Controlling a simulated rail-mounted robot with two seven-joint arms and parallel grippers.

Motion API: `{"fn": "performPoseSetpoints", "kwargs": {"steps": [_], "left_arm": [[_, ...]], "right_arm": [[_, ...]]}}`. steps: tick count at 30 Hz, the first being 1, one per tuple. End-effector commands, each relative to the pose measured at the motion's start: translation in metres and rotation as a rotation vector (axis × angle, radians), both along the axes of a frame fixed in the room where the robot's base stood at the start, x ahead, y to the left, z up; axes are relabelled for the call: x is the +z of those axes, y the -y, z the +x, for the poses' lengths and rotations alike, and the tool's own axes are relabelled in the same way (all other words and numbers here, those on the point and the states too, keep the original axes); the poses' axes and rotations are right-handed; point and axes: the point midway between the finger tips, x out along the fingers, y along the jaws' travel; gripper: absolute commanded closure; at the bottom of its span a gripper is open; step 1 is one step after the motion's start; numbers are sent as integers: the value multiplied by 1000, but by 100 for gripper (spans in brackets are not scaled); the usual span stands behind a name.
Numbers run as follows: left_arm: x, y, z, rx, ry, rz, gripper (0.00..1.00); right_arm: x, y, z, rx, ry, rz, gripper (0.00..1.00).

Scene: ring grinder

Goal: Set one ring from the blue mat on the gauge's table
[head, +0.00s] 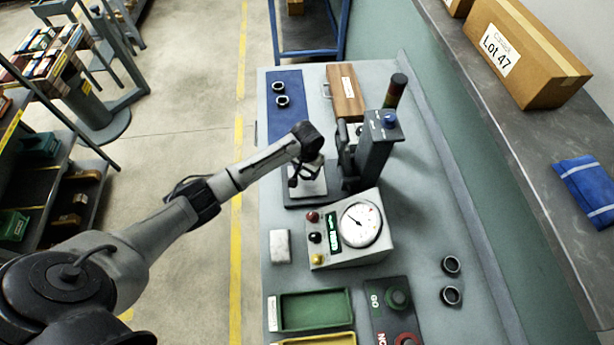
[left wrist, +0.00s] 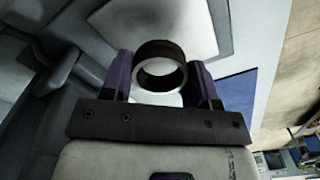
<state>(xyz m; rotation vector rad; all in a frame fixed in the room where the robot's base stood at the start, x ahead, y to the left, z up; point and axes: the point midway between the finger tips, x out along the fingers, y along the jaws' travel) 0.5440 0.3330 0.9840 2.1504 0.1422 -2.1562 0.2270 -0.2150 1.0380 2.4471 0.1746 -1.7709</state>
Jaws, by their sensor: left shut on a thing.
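My left gripper (head: 305,172) is over the gauge's table (head: 318,188), a light plate on a dark base. In the left wrist view, the fingers of my left gripper (left wrist: 160,80) are shut on a dark ring (left wrist: 160,47) with a bright inner face. The light plate (left wrist: 190,25) lies beyond the ring; I cannot tell if they touch. The gauge's dark column (head: 376,150) stands just right of the gripper. The blue mat (head: 285,122) at the back left of the bench bears two dark rings (head: 279,87). My right gripper is out of view.
A dial box (head: 345,245) stands in front of the gauge. A white block (head: 280,246), a green tray (head: 312,311), a yellow tray (head: 325,341) and a button panel (head: 393,312) are nearer. Two rings (head: 451,265) lie at the right. A wooden case (head: 345,90) lies behind.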

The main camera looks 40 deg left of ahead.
Motion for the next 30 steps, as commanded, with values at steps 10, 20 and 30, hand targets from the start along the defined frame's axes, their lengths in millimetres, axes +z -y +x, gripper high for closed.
{"fn": "performPoseSetpoints", "kwargs": {"steps": [10,20,30], "left_arm": [[-34,0,0,1,1,0,72],[-42,0,1,1,3,1,72],[-45,0,0,1,2,1,35]], "right_arm": [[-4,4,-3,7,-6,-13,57],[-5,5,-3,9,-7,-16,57],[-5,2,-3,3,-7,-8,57]]}}
